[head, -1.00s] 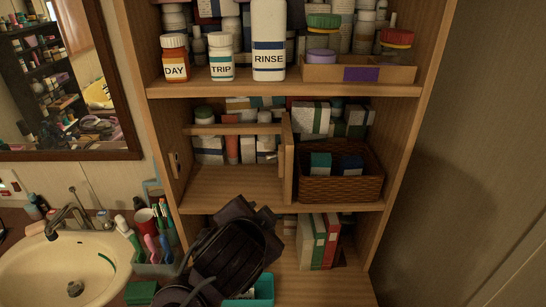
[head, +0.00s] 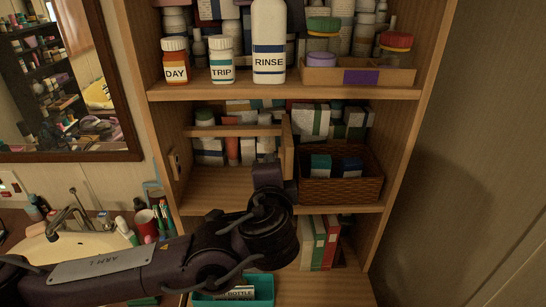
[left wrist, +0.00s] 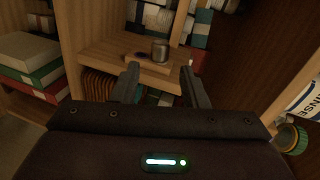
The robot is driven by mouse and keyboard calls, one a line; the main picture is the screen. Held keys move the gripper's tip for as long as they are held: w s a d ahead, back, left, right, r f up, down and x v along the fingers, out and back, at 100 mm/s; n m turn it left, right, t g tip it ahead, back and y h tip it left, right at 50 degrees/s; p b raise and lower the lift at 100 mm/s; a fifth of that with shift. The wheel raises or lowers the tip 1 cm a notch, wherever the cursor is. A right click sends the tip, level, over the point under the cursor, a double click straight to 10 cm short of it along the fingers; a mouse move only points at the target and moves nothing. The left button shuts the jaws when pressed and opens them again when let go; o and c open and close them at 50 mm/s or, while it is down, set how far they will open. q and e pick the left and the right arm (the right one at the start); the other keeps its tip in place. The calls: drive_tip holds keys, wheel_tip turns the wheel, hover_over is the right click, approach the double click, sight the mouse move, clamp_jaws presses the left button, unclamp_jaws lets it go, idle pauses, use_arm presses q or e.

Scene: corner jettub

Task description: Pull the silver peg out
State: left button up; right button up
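The silver peg (left wrist: 160,50) is a short metal cylinder on a small wooden block in the left wrist view, with a dark round hole beside it. How deep it sits cannot be told. My left gripper (left wrist: 160,69) is open and empty; its two fingers point toward the peg, one on either side of it in the picture, still apart from it. In the head view my left gripper (head: 268,177) is in front of the middle shelf's wooden divider (head: 288,135), and the peg is not visible there. My right gripper is in neither view.
A wicker basket (head: 340,185) with boxes stands right of the divider, and a wooden rail (head: 235,129) runs to its left. Bottles and a wooden tray (head: 390,75) fill the shelf above. Books (head: 318,240) and a teal bin (head: 262,290) are below.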

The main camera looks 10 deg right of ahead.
use_arm(q)
drive_tip(key=shift+p+x, duration=1.4)
drive_tip(key=shift+x, duration=2.45)
drive_tip(key=c, duration=0.8)
drive_tip(key=shift+o, duration=0.2)
drive_tip(key=shift+w+a+f+b, duration=0.1)
drive_tip(key=shift+a+b, duration=0.1)
drive_tip(key=shift+a, duration=0.25)
drive_tip(key=shift+w+a+f+b, duration=0.1)
drive_tip(key=shift+a+b, duration=0.05)
drive_tip(key=shift+a, duration=0.35)
drive_tip(key=shift+w+a, duration=0.15)
drive_tip(key=shift+a, duration=0.65)
